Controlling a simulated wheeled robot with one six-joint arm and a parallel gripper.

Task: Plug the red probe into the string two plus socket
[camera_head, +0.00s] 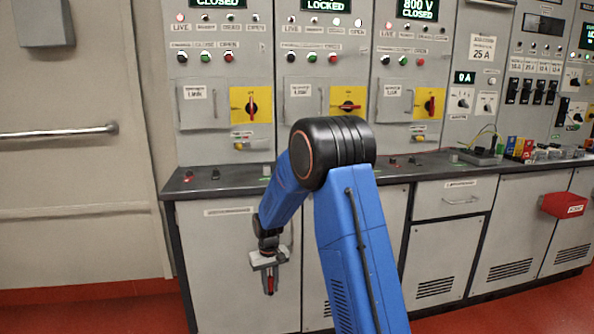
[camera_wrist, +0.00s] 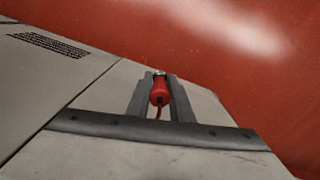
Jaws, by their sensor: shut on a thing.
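My gripper (camera_head: 269,287) hangs low in front of the grey cabinet doors, below the counter, pointing down. In the wrist view its two fingers (camera_wrist: 160,78) are closed around the red probe (camera_wrist: 160,93), whose tip points away from the wrist and whose red lead runs back between the fingers. The probe (camera_head: 270,286) shows as a small red bit in the head view. The middle panel (camera_head: 322,68), with a LOCKED display, stands behind my arm. Small dark sockets show on the counter left and right of my arm; any in front of the middle panel are hidden by my arm.
The dark counter (camera_head: 232,184) runs across below the panels. On its right lie a grey box with wires (camera_head: 480,156) and coloured blocks (camera_head: 518,148). A red box (camera_head: 563,205) sticks out from the right cabinet. A door with a bar handle (camera_head: 60,132) is at left.

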